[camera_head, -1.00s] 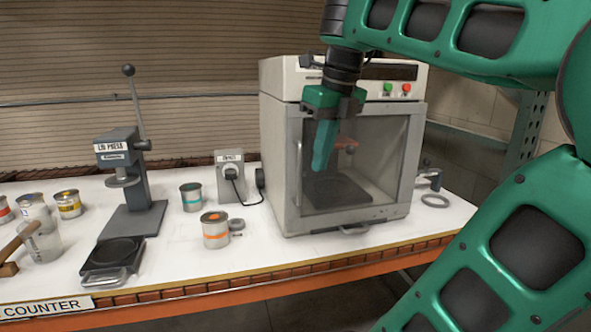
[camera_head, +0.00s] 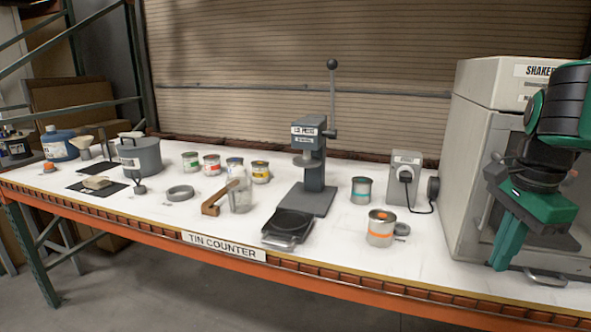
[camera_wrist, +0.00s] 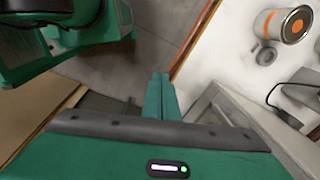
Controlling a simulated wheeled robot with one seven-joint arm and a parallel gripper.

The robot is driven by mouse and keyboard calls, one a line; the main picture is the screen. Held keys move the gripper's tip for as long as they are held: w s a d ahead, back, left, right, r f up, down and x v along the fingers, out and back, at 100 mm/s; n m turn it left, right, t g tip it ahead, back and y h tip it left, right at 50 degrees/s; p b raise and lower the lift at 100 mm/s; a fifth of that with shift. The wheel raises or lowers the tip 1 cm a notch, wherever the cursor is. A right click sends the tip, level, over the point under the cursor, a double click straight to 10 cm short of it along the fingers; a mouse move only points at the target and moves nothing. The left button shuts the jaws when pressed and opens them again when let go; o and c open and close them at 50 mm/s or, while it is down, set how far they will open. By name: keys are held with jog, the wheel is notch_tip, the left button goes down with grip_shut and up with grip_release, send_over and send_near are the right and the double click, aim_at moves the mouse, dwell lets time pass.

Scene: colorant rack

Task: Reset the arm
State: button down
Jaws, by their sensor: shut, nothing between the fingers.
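My gripper (camera_head: 503,262) hangs at the right of the head view, in front of the grey shaker cabinet (camera_head: 467,165). Its green fingers point down and are shut with nothing between them. In the wrist view the closed fingers (camera_wrist: 160,85) show at the middle, over the floor beside the counter's front edge. Most of the shaker's door is hidden behind my arm in the head view.
The orange-banded tin also shows in the wrist view (camera_wrist: 284,24).

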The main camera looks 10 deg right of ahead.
jog(key=s+a+f+n, duration=0.2)
jog(key=a+f+n, duration=0.1)
jog(key=f+n, duration=0.2)
jog(key=s+a+f+n+g, duration=0.1)
jog(key=s+a+f+n, duration=0.1)
jog(key=f+n, duration=0.4)
jog(key=a+n, duration=0.1)
jog(key=n, duration=0.2)
jog(key=shift+f+y, duration=0.15)
jog(key=shift+y, duration=0.25)
jog(key=shift+s, duration=0.1)
jog(key=shift+w+f, duration=0.2)
jog(key=shift+w, duration=0.4)
